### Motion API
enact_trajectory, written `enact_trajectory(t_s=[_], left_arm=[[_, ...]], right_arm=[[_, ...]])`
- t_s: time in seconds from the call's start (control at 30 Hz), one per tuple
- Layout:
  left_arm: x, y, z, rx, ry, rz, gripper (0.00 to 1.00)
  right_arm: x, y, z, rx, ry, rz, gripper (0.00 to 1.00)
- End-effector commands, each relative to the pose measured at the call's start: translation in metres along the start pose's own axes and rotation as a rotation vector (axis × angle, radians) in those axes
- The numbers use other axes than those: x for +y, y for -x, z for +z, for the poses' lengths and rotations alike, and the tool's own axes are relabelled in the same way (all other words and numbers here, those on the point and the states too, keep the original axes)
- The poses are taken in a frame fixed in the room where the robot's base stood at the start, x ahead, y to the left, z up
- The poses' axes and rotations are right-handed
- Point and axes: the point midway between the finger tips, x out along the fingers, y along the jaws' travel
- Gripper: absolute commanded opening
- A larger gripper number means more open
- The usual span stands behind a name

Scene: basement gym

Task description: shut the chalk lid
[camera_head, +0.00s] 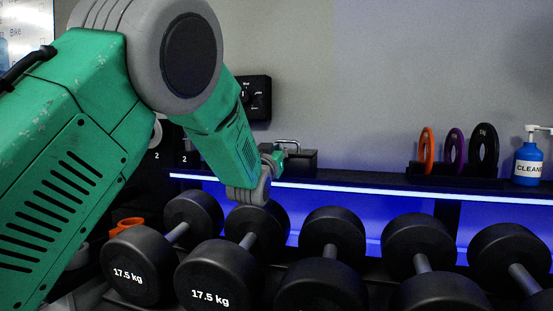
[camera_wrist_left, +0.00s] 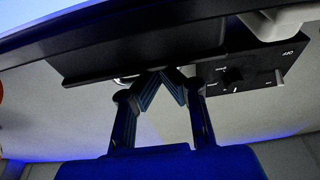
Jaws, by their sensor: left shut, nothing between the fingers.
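The chalk box (camera_head: 302,162) is a small dark box on the shelf, with a metal handle on its top. My arm partly covers its left side, and I cannot tell how far its lid stands open. My left gripper (camera_head: 274,158) is at the box's left end, close to the handle. In the left wrist view, the left gripper (camera_wrist_left: 165,72) is shut and empty, its fingertips together in front of a dark panel (camera_wrist_left: 100,60) that looks like the box or its lid. A bit of shiny metal shows behind the fingers. Contact is unclear. My right gripper is out of view.
A dark shelf (camera_head: 372,188) with a blue-white light strip runs along the wall. Orange (camera_head: 426,150), purple (camera_head: 453,151) and black (camera_head: 485,150) discs and a blue cleaner bottle (camera_head: 528,163) stand right. Several dumbbells (camera_head: 333,235) fill the front. A black wall box (camera_head: 257,97) hangs behind.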

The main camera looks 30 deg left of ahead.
Motion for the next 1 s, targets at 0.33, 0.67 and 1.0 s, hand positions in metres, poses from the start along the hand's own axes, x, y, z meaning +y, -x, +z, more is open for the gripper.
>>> enact_trajectory(t_s=[0.33, 0.67, 1.0], left_arm=[[-0.002, 0.001, 0.011, -0.003, 0.003, 0.002, 0.00], [-0.003, 0.001, 0.014, -0.009, 0.002, 0.000, 0.00], [-0.002, -0.009, -0.009, -0.008, 0.004, 0.003, 0.00]], right_arm=[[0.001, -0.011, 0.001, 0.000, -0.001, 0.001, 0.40], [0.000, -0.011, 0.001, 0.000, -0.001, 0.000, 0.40], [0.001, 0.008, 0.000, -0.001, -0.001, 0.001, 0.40]])
